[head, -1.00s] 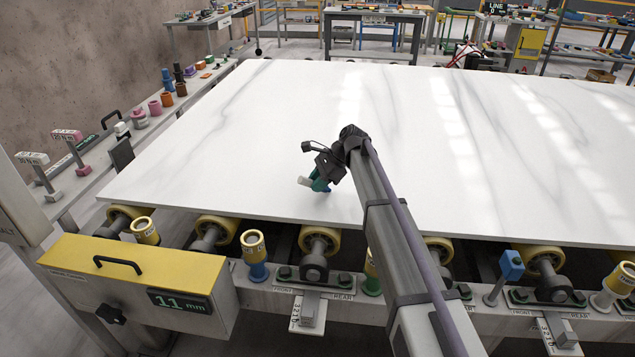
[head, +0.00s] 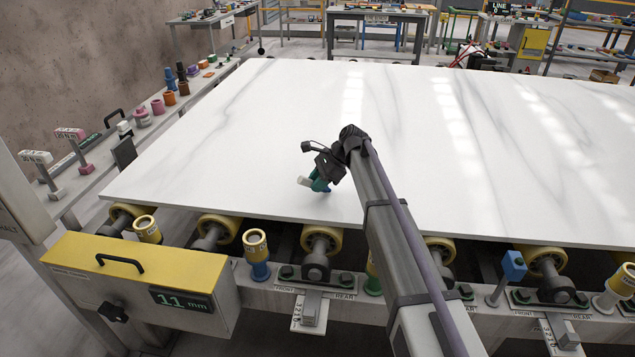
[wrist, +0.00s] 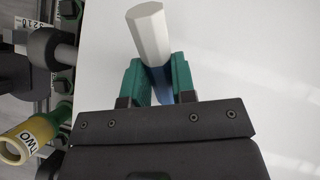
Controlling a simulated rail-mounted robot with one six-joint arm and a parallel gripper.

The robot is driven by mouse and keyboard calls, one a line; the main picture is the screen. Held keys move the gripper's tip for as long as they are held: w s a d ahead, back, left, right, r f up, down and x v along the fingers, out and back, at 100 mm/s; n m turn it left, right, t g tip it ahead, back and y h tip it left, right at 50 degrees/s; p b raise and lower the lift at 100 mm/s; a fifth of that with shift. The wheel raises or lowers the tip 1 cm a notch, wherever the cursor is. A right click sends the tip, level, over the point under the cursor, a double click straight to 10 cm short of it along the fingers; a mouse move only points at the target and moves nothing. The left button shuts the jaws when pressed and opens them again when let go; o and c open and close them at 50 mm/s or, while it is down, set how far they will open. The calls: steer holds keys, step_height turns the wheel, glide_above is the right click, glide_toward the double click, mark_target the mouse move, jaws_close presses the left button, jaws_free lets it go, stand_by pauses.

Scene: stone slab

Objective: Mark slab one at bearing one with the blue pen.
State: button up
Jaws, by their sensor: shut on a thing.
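The white marble slab (head: 250,130) lies flat on yellow rollers. My gripper (head: 317,182) is over the slab near its front edge. In the wrist view its green jaws (wrist: 158,82) are shut on a pen (wrist: 148,32) with a white hexagonal body and a blue part between and below the jaws. In the head view the pen's pale end (head: 304,181) points left and its blue part shows low at the jaws. Whether the tip touches the slab cannot be told. No mark shows on the slab.
Yellow-topped holders (head: 255,243) stand along the front rail; one in the wrist view reads TWO (wrist: 28,140). A yellow box (head: 135,265) with an 11 mm display is at front left. A blue-topped post (head: 513,265) stands at right. The slab top is otherwise clear.

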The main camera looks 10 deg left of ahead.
steer(key=shift+s+a, duration=0.25)
steer(key=shift+a, duration=0.2)
steer(key=shift+s+a, duration=0.2)
steer(key=shift+a, duration=0.25)
stand_by(2.3)
step_height(320, 180, up, 7)
steer(key=p, duration=0.7)
step_height(320, 180, up, 4)
steer(key=p, duration=0.4)
steer(key=shift+r, duration=0.1)
steer(key=shift+f, duration=0.3)
